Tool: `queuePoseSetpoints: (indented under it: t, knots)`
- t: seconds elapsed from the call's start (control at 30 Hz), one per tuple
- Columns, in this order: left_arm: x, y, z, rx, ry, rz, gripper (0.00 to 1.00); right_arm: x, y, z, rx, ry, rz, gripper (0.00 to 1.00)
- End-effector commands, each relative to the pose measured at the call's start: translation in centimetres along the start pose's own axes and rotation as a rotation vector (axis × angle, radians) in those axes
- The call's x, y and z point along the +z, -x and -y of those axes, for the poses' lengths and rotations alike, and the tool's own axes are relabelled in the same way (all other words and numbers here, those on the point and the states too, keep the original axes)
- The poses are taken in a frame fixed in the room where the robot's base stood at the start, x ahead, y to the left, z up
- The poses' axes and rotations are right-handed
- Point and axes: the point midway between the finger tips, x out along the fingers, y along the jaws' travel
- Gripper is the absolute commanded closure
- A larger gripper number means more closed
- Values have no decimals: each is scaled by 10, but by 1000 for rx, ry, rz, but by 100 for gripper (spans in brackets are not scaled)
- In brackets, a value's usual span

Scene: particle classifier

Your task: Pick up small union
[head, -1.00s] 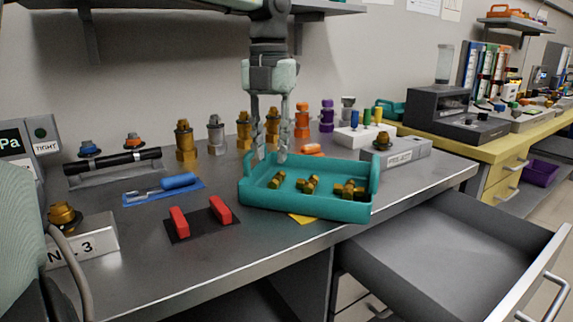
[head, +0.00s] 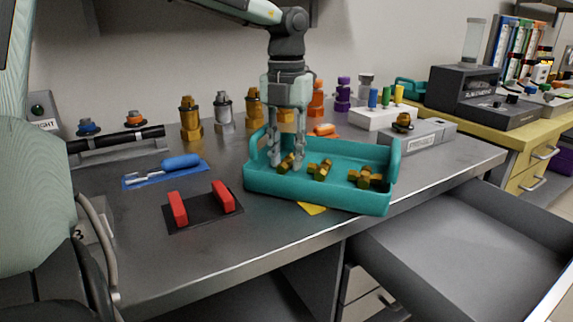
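A teal tray (head: 318,197) on the grey bench holds several brass fittings. A small brass piece (head: 287,163) lies at its left end, partly hidden by my fingers. Another brass fitting (head: 320,169) lies in the middle, and a larger brass cluster (head: 365,178) lies to the right. Which one is the small union is not certain from this view. My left gripper (head: 287,166) points down into the left end of the tray. Its fingers are apart, one on each side of the left brass piece; contact is not clear. My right gripper is not in view.
Red blocks on a black mat (head: 206,208) lie left of the tray. A blue-handled tool (head: 180,161) lies further left. Upright fittings (head: 191,118) stand behind. An open drawer (head: 460,250) juts out at the right, below the bench's front edge.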

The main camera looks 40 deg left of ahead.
Motion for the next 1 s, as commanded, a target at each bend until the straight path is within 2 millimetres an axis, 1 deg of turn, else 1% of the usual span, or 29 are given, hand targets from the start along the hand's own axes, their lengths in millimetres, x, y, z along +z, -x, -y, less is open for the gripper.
queuePoseSetpoints:
  t: [0.2, 0.27, 0.43, 0.83, 1.0]
  knots:
    - [0, -1, 0, -1, 0, 0, 72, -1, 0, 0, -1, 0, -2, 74]
    - [0, -1, 0, 0, 0, 0, 79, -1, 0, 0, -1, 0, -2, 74]
    - [0, -1, 0, 0, 0, 0, 100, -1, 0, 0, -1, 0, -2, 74]
    - [0, 1, 0, -1, 0, 2, 100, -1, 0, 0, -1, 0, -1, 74]
    - [1, 14, 0, -1, 0, 4, 100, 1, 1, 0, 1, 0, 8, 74]
